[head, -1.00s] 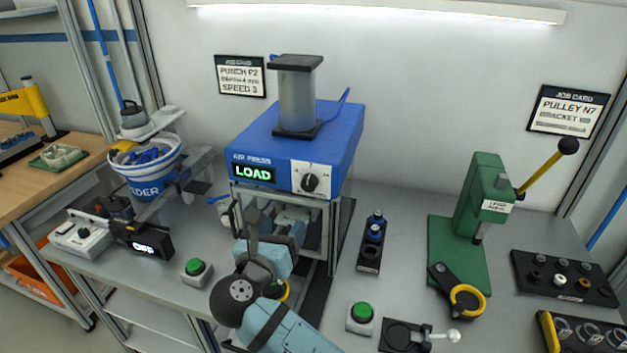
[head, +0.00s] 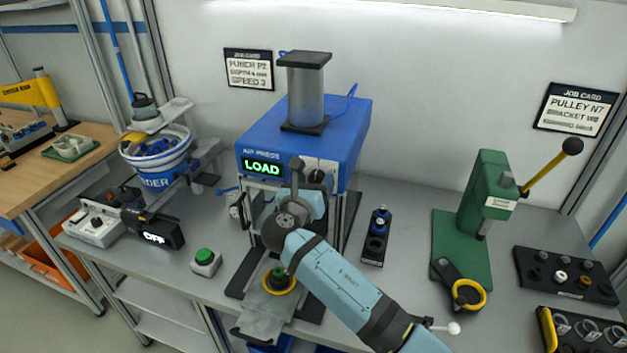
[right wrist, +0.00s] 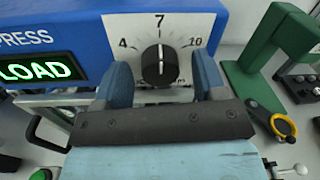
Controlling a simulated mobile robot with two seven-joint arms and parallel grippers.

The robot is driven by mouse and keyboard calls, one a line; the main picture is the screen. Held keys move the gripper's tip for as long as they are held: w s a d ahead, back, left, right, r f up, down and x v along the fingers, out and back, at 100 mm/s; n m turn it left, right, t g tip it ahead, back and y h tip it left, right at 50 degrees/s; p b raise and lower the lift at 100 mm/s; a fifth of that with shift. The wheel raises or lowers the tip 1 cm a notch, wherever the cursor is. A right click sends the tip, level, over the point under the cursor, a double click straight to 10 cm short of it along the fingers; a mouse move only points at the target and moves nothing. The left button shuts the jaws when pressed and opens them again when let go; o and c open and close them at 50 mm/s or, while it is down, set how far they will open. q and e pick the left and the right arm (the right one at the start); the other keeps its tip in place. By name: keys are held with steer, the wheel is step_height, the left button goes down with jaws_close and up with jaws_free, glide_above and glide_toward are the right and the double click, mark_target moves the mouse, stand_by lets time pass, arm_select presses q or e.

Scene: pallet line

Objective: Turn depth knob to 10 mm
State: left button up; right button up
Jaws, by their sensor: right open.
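The depth knob is a black knob on a white dial plate on the front of the blue air press (head: 306,130). In the right wrist view the depth knob (right wrist: 159,67) sits below the 7, between marks 4 and 10, and its white pointer line points up at about 7. My right gripper (right wrist: 162,72) is open, with one blue finger on each side of the knob; I cannot tell whether they touch it. In the head view my right gripper (head: 308,173) partly covers the dial. My left gripper is not in view.
The press display (head: 262,167) reads LOAD. A green button (head: 205,257) stands left of the press. A blue-tipped tool stand (head: 375,237) and a green lever press (head: 480,210) are on the right. Job cards (head: 248,69) hang on the wall behind.

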steer(key=shift+c, duration=0.2)
steer(key=c, duration=0.9)
steer(key=shift+m, duration=0.3)
steer(key=m, duration=0.4)
steer(key=shift+b, duration=0.4)
steer(key=m+b, duration=0.1)
steer(key=m, duration=0.3)
steer(key=shift+d, duration=0.1)
steer(key=shift+m+b, duration=0.75)
steer(key=shift+m, duration=0.65)
steer(key=shift+r, duration=0.1)
